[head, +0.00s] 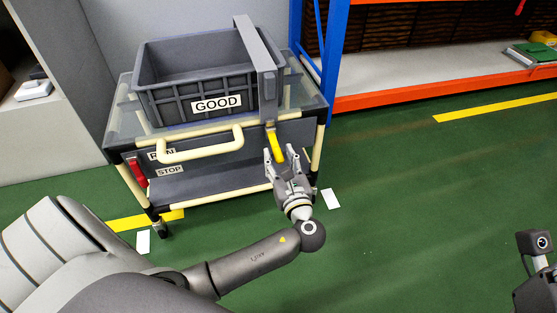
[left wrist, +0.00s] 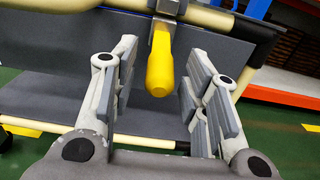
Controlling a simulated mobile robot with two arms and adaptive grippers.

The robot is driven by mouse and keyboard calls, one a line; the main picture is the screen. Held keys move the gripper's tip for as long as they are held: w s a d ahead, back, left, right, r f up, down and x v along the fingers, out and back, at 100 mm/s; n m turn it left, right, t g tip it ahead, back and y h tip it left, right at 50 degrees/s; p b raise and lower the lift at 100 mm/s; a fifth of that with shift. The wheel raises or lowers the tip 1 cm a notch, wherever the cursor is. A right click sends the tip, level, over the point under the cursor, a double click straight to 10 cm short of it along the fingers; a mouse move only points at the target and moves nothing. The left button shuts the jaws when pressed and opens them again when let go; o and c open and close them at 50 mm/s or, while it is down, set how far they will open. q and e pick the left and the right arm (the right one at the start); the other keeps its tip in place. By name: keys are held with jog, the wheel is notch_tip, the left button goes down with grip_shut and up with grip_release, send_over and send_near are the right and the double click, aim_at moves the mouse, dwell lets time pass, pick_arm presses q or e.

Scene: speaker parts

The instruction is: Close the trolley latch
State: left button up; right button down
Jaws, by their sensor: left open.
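The trolley (head: 215,180) stands on the green floor with a cream handle at its front. A yellow latch handle (head: 276,145) hangs down at the right end of its front edge, below an upright grey bar (head: 261,75). My left gripper (head: 279,156) is open, with its fingers on either side of the yellow handle's lower end. In the left wrist view the yellow handle (left wrist: 160,68) points down between the two open fingers, with gaps on both sides. My right gripper does not show clearly; only a piece of my right arm is at the lower right edge.
A grey crate (head: 160,100) marked GOOD sits on the trolley top. A red lever (head: 138,172) is at the trolley's left end, near RUN and STOP labels. A blue and orange rack (head: 400,95) stands behind right. The floor at right is clear.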

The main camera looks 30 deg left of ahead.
pick_arm(q)
jog(key=shift+w+a, duration=0.35)
jog(key=shift+a, duration=0.1)
grip_shut()
